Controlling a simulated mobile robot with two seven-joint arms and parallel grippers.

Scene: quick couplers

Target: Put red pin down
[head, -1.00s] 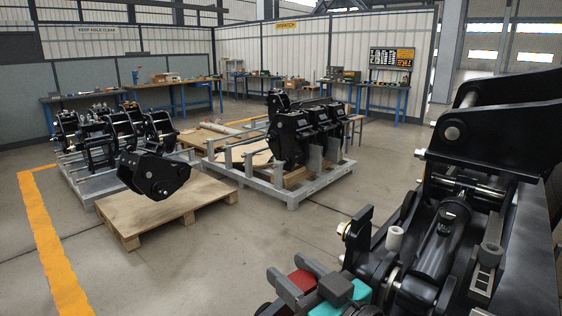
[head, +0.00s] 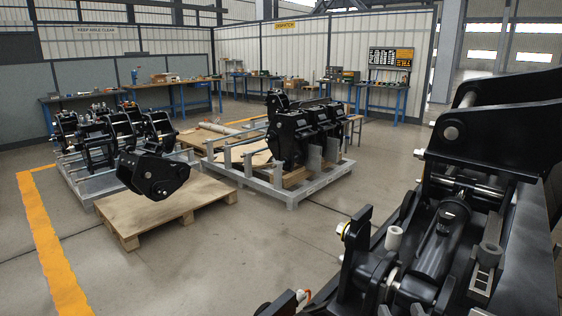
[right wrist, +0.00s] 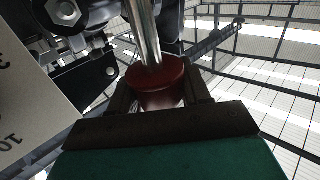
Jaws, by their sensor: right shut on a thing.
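The red pin (right wrist: 157,78) is in the right wrist view, with a round red head and a bright steel shaft running up out of the picture. My right gripper (right wrist: 162,98) is shut on the red head, one dark finger on each side. Its teal body fills the bottom of that view. The pin's far end is out of the picture. In the head view I cannot make out the right gripper or the pin clearly. My left gripper is in neither view.
A large black coupler (head: 440,240) fills the right of the head view. A wooden pallet (head: 205,190) with a black coupler (head: 150,175) stands on the floor, beside a grey rack (head: 265,185) of couplers. Black metal parts and a bolt head (right wrist: 66,10) are close to the pin.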

